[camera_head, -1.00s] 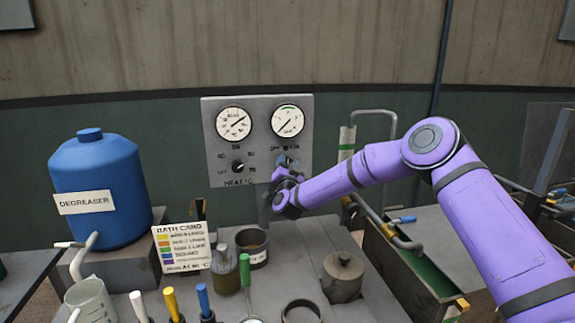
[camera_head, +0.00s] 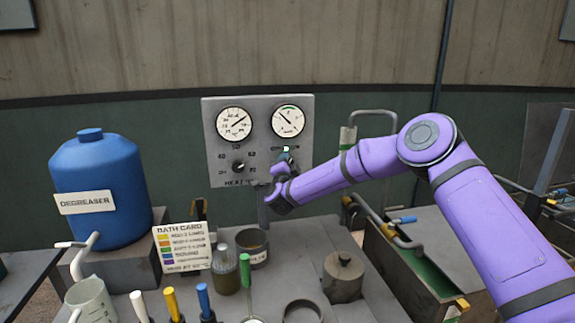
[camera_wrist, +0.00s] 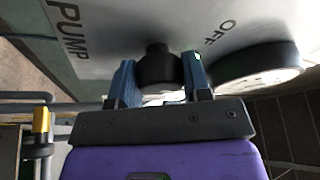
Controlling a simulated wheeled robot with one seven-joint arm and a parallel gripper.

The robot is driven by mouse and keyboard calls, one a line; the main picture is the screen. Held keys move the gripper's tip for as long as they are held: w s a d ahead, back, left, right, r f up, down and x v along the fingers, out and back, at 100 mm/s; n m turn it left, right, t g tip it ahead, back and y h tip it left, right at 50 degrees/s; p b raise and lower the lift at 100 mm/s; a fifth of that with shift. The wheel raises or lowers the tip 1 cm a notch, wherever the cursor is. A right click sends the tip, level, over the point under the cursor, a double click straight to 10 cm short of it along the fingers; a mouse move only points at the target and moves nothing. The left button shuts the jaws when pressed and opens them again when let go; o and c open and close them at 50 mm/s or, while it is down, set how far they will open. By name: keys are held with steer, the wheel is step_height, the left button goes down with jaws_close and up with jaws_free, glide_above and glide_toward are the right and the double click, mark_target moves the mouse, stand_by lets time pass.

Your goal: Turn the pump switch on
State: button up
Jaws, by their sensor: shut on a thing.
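The pump switch is a black knob (camera_wrist: 158,66) on the grey panel (camera_head: 215,170). In the wrist view it sits between the two blue fingers of my gripper (camera_wrist: 160,80), which are shut on it. The words PUMP and OFF show on the panel beside it. In the head view my gripper (camera_head: 284,164) is at the panel below the right gauge (camera_head: 288,121) and hides most of the switch. A small green mark (camera_head: 287,148) shows just above the fingers. The right gauge needle points to the upper left.
A left gauge (camera_head: 233,124) and a heat knob (camera_head: 238,167) are on the same panel.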

steer(key=o, duration=0.9)
steer(key=v, duration=1)
steer(key=shift+s+f, duration=0.1)
steer(key=shift+s, duration=0.3)
